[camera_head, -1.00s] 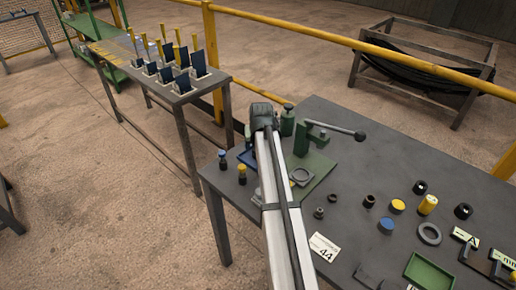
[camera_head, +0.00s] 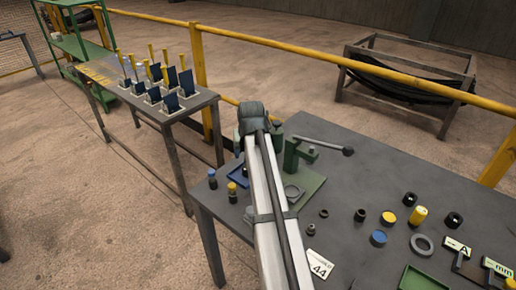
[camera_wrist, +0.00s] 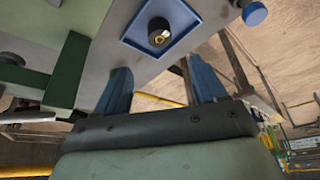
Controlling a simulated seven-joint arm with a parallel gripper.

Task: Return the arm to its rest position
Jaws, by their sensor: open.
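My gripper shows in the wrist view (camera_wrist: 162,88) with its two blue fingers spread apart and nothing between them. Beyond the fingers is a blue tray (camera_wrist: 190,14) with a dark round piece (camera_wrist: 159,32) in it, topped with a yellowish centre. In the head view my arm reaches over the near part of the grey table (camera_head: 400,180), beside the green press (camera_head: 292,155). The gripper's fingers are hidden there behind the arm. The blue tray (camera_head: 236,173) is partly hidden by the arm.
The green press has a long lever reaching right. Small caps, rings, a green tray (camera_head: 424,279) and label signs (camera_head: 457,245) lie on the table. A second table (camera_head: 205,97) with slotted holders stands at the left. A yellow rail (camera_head: 300,50) runs behind.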

